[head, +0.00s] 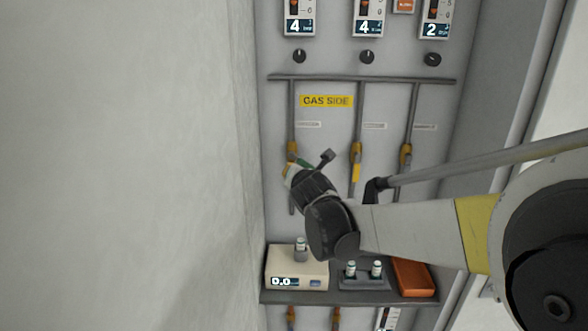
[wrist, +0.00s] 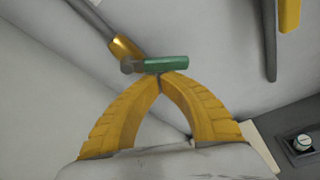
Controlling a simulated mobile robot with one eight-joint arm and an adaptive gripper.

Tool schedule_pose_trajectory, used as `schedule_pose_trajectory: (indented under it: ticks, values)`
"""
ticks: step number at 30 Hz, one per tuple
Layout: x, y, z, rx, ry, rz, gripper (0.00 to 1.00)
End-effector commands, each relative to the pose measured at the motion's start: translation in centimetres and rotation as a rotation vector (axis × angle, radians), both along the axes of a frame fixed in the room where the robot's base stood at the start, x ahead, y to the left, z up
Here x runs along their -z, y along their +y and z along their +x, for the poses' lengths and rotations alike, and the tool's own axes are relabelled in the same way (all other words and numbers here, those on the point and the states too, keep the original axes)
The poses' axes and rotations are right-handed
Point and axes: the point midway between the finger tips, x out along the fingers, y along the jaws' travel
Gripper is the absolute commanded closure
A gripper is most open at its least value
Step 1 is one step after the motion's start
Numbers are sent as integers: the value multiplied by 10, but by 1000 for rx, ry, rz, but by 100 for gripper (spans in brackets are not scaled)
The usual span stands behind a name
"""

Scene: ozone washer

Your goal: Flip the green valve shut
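The green valve handle (head: 305,163) is on the leftmost of three gas pipes on the panel. Its brass valve body (head: 292,150) sits just above my gripper (head: 289,169), which partly hides the area. In the wrist view the green handle (wrist: 166,63) points right from the brass fitting (wrist: 124,47), at an angle to the pipe rather than along it. The yellow fingers of my gripper (wrist: 160,79) meet at their tips, directly at the handle's near side. The tips look touching or very close to the handle; no grip around it shows.
A middle valve with a yellow handle (head: 356,172) and a right valve (head: 405,154) are on the neighbouring pipes. Below is a shelf (head: 350,298) with a white instrument (head: 290,272), a vial holder (head: 364,281) and an orange box (head: 412,277). A wall (head: 120,160) stands left.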

Motion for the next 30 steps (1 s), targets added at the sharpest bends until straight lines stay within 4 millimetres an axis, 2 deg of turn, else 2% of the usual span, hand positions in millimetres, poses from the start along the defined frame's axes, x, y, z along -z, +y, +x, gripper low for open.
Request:
schedule_pose_trajectory:
  ticks: [15, 30]
  values:
    - [-12, -13, 0, 0, 13, -382, 100]
    - [-15, -17, 0, -1, 16, -511, 100]
